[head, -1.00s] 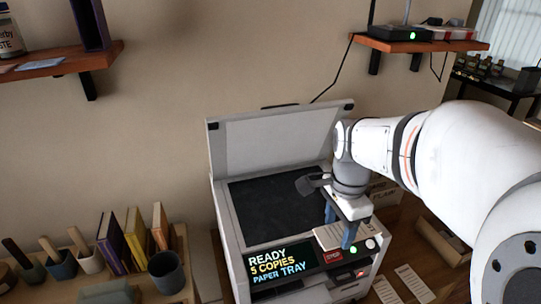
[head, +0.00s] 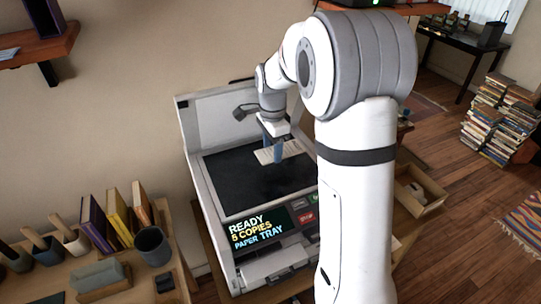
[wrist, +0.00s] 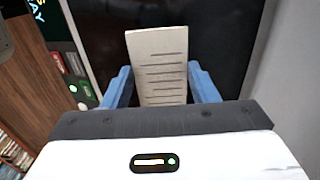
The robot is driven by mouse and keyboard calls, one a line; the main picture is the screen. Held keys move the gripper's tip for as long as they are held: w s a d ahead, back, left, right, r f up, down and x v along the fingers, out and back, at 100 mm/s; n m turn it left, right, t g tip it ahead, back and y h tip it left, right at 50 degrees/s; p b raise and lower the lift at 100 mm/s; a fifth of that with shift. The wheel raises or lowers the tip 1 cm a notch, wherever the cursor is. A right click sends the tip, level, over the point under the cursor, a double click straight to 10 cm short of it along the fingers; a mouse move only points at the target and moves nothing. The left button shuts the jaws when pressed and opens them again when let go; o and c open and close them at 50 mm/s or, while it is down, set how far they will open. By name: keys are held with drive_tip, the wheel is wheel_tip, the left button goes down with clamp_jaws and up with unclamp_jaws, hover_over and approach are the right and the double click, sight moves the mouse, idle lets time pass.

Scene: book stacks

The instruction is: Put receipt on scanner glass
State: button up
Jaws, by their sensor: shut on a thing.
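The receipt (wrist: 158,60), a pale strip with dark printed lines, is between the two blue fingers of my gripper (wrist: 162,88) in the wrist view. In the head view my gripper (head: 272,152) is shut on the receipt (head: 290,149) over the far right part of the dark scanner glass (head: 240,185). The glass also fills the area behind the receipt in the wrist view (wrist: 225,35). I cannot tell whether the receipt touches the glass. The scanner lid (head: 217,112) stands open behind the glass.
The scanner's front panel (head: 262,231) has a lit display and buttons. A desk at the left holds a dark cup (head: 152,246), upright books (head: 120,215) and a stapler-like grey block (head: 100,275). An open box (head: 418,190) and book stacks (head: 502,120) stand at right.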

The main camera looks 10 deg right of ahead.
sight(272, 153)
wheel_tip(272, 153, down, 5)
drive_tip(key=shift+r+p, duration=0.2)
drive_tip(key=shift+p, duration=0.4)
drive_tip(key=shift+w+f, duration=0.1)
drive_tip(key=shift+f, duration=0.2)
drive_tip(key=shift+f, duration=0.15)
drive_tip(key=o, duration=0.9)
drive_tip(key=shift+o, duration=0.2)
